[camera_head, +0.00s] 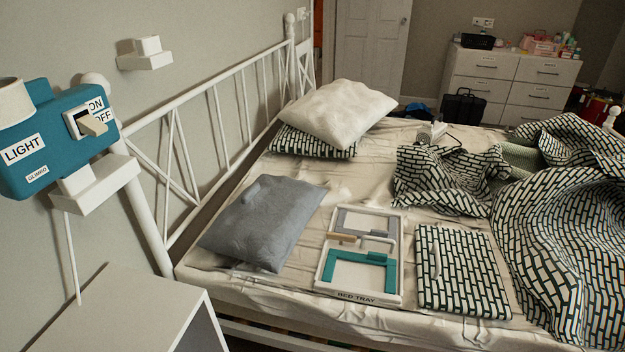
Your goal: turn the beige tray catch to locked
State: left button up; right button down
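The bed tray (318,278) lies on the bed, a white frame with a "BED TRAY" label on its front edge. A grey panel (372,217) fills its back part and a teal frame (335,273) its front part. A small beige catch (342,237) lies at the left, between the grey and teal parts, pointing roughly sideways. No locked or unlocked marking is readable there, so I cannot tell its setting. A white bar (378,240) is beside it. Neither of my grippers is in view.
A rumpled patterned duvet (560,225) covers the bed's right side. A teal light box (55,150) with a beige switch and white bedside unit (125,315) stand at left.

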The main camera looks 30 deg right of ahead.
aim_at(341, 237)
jog(key=z, duration=1.2)
